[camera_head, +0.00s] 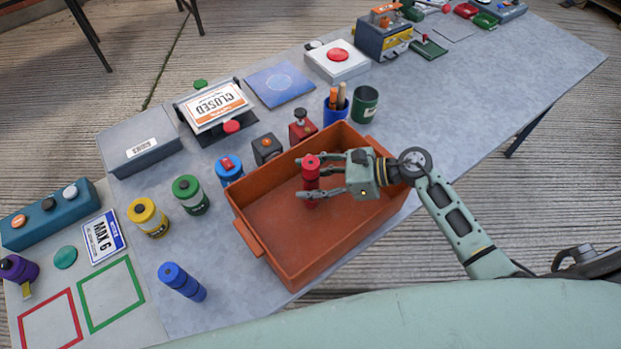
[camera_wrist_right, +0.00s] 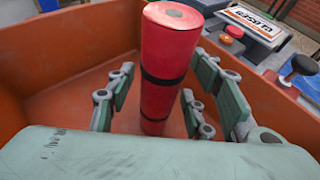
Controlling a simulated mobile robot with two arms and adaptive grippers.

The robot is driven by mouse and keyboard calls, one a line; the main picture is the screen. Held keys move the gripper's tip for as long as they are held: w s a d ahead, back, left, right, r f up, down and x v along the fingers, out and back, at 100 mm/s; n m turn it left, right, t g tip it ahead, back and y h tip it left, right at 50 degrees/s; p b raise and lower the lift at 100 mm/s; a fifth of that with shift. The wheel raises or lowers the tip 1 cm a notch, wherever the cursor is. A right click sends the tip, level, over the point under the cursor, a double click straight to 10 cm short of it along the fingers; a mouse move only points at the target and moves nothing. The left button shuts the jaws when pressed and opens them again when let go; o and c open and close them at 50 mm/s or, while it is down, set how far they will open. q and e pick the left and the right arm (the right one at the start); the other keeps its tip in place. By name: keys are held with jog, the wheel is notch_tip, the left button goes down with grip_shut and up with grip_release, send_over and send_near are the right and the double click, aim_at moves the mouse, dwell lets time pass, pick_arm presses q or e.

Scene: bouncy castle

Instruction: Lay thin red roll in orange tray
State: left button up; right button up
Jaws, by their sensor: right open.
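The thin red roll (camera_head: 311,171) stands upright inside the orange tray (camera_head: 262,252), with dark bands around it. In the right wrist view the red roll (camera_wrist_right: 168,60) rises between the fingers, and the tray wall (camera_wrist_right: 60,50) shows behind it. My right gripper (camera_head: 308,179) is over the tray, its fingers open on both sides of the roll. In the wrist view gaps show between the fingers (camera_wrist_right: 155,100) and the roll. The roll's lower end appears to be on the tray floor. My left gripper is not in view.
Yellow (camera_head: 148,217), green (camera_head: 190,194) and blue (camera_head: 229,170) canisters stand farther back. A blue pen cup (camera_head: 335,108) and a green cup (camera_head: 364,104) stand behind the tray. The tray's left half is empty.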

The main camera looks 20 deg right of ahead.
jog(key=b+v, duration=0.3)
jog(key=v, duration=0.9)
jog(key=shift+r+b, duration=0.3)
jog(key=shift+b, duration=0.1)
